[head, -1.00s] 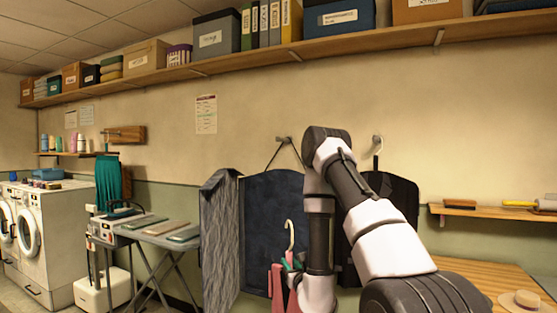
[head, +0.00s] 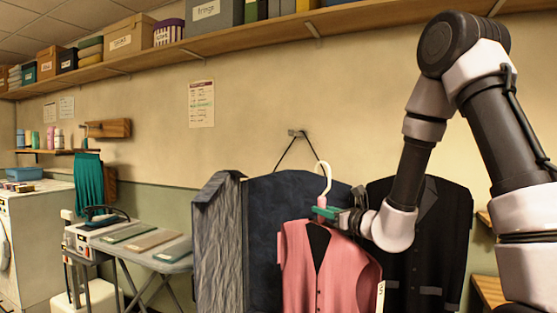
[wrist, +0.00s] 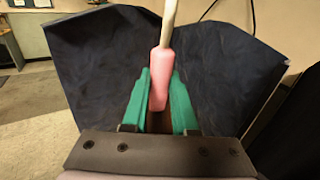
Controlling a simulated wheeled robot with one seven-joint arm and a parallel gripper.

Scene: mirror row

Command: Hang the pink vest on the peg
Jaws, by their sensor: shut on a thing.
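The pink vest (head: 325,265) hangs upright on a pale hanger (head: 326,178) whose hook points up. My gripper (head: 327,212) has green fingers closed at the hanger's neck, just above the vest's collar. In the wrist view the green fingers (wrist: 160,100) pinch a pink piece (wrist: 162,75) with the pale hook stem rising from it. A wall peg (head: 297,132) above the dark blue panel (head: 280,205) carries that panel's cord. The hook is below and right of this peg in the picture, apart from it. A wooden wall block (head: 108,128) with a peg is at far left.
A dark jacket (head: 430,225) hangs right of the vest, with my arm in front of the wall above it. A grey side panel (head: 218,240) stands at left. An ironing board (head: 150,250) with folded cloths and a teal garment (head: 88,185) are farther left. A long shelf (head: 250,40) runs above.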

